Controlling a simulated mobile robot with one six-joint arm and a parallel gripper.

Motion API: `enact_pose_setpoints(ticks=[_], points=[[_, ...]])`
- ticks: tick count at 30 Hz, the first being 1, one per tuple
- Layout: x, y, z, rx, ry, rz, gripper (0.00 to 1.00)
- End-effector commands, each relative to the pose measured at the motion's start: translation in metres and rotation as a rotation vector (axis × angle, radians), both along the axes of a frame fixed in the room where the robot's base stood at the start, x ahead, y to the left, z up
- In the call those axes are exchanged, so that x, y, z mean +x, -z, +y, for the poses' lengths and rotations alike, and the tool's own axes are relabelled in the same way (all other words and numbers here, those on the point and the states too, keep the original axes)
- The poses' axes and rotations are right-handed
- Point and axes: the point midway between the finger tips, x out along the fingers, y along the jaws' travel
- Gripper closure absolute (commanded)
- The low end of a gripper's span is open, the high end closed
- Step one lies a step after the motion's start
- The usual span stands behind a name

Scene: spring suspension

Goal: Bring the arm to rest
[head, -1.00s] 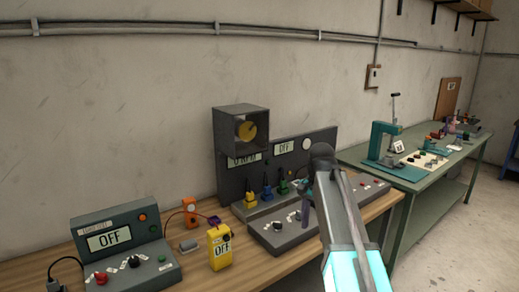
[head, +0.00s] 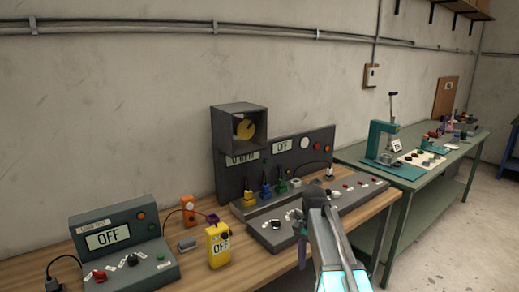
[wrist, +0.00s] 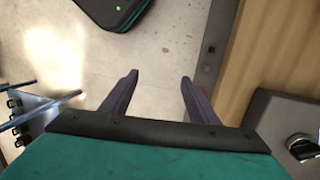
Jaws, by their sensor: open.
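My arm reaches up from the bottom of the head view, in front of the wooden bench (head: 185,268). My gripper (wrist: 158,90) shows in the wrist view with its two dark purple fingers wide apart and nothing between them. Bare concrete floor (wrist: 160,45) lies beyond the fingertips. In the head view the arm link hides most of the gripper; a dark finger (head: 302,252) shows just left of the link, by the bench's front edge.
In the wrist view, the bench edge (wrist: 222,60) and a grey panel with a knob (wrist: 303,147) lie right of the fingers. On the bench stand a grey meter box (head: 108,240), a yellow handheld meter (head: 219,246) and a dark console (head: 300,165). A green table (head: 430,180) stands farther right.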

Motion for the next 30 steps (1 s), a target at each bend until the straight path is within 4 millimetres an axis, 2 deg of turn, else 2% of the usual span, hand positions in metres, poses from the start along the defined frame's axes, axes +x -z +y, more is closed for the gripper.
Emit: enact_pose_setpoints(ticks=[1, 3, 15, 23, 30], points=[[-0.008, 0.017, 0.000, 0.000, 0.000, 0.024, 0.45], [-0.016, 0.037, 0.000, 0.000, 0.000, 0.052, 0.45], [-0.074, 0.147, -0.001, 0.006, -0.021, 0.188, 0.45], [-0.119, 0.212, -0.001, 0.022, -0.062, 0.261, 0.45], [-0.167, 0.266, -0.001, 0.044, -0.113, 0.322, 0.45]])
